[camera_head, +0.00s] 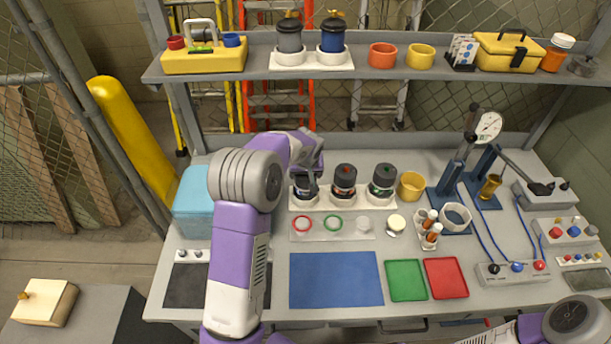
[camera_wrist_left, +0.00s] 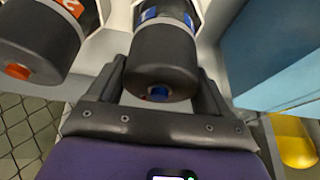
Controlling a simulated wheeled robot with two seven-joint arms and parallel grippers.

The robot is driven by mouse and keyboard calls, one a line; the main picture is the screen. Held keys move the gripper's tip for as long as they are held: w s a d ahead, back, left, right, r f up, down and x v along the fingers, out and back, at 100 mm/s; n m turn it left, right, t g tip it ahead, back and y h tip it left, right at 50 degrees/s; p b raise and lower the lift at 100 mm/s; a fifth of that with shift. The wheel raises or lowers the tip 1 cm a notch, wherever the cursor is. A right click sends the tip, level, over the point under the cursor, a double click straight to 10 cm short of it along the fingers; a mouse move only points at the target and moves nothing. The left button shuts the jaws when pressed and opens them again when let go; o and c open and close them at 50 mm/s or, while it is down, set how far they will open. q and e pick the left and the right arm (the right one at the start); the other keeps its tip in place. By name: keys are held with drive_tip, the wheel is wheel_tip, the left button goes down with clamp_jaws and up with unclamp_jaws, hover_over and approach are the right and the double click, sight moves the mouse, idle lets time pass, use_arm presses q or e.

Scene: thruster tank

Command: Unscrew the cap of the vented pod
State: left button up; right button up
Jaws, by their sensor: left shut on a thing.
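Three dark-capped pods stand in a row in a white rack (camera_head: 362,203) on the bench. My left gripper (camera_head: 308,178) is at the leftmost pod (camera_head: 304,193) and partly hides it. In the left wrist view, its fingers lie on either side of that pod's black cap (camera_wrist_left: 165,62), shut on it. The cap has a blue centre (camera_wrist_left: 158,92), and a blue band shows on the pod body. The middle pod (camera_head: 344,180) has a red mark on top, and the right pod (camera_head: 382,180) a green one. My right gripper is out of view; part of that arm shows at lower right.
A light-blue box (camera_head: 192,203) stands left of the rack, close to my left arm. A yellow cup (camera_head: 411,186) is to its right. The blue mat (camera_head: 336,279) is clear.

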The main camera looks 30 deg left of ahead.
use_arm(q)
drive_tip(key=n, duration=0.1)
drive_tip(key=n+b, duration=0.1)
drive_tip(key=shift+d+f+n+g+y, duration=0.15)
drive_tip(key=shift+d+n+g+y, duration=0.15)
drive_tip(key=shift+n+y, duration=0.1)
drive_tip(key=n+g, duration=0.1)
drive_tip(key=n, duration=0.2)
drive_tip(key=shift+n+y, duration=0.3)
drive_tip(key=shift+y, duration=0.1)
